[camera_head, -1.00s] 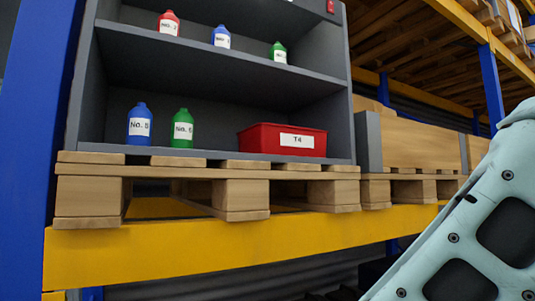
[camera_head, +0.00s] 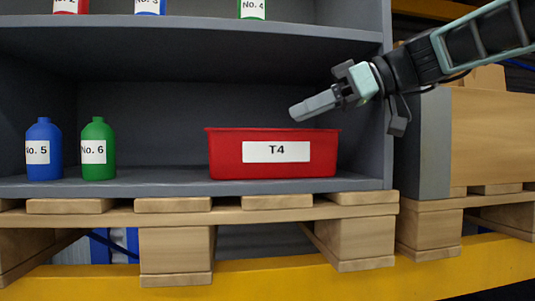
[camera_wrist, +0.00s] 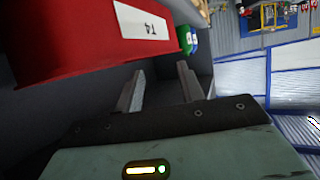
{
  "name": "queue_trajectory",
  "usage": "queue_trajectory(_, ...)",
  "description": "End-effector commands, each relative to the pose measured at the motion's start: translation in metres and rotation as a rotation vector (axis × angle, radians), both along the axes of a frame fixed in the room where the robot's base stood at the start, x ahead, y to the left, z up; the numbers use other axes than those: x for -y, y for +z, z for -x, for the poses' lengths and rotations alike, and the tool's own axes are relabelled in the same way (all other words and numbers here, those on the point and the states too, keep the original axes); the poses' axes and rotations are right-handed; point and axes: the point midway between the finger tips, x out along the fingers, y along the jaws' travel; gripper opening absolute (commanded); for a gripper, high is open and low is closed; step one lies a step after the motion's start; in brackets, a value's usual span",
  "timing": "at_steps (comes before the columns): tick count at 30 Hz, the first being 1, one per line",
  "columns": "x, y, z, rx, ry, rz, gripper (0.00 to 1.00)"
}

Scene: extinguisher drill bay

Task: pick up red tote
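The red tote (camera_head: 224,164) sits on the bottom shelf of the grey shelving unit, with a white "T4" label facing me. In the wrist view the tote (camera_wrist: 75,42) fills the upper left, its label upside down. My gripper (camera_head: 302,111) reaches in from the right and shows just above the tote's right part in the head view. In the wrist view my gripper (camera_wrist: 160,82) has its two fingers apart with nothing between them. The tote lies beside and beyond the fingers. I see no contact. The tote's inside is hidden.
A blue No. 5 bottle (camera_head: 43,135) and a green No. 6 bottle (camera_head: 98,132) stand left of the tote, with clear shelf between. The upper shelf (camera_head: 200,24) hangs above, holding several bottles. The unit's right side wall (camera_head: 379,130) is close to my arm. A wooden pallet (camera_head: 270,213) lies below.

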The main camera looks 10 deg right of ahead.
Motion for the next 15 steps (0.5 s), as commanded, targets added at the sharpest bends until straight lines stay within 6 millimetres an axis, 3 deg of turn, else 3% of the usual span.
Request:
queue_trajectory(7, -0.02, -0.005, -0.005, -0.001, 0.003, 0.001, 0.38)
queue_trajectory(15, -0.057, -0.021, -0.018, -0.003, 0.003, 0.0, 0.38)
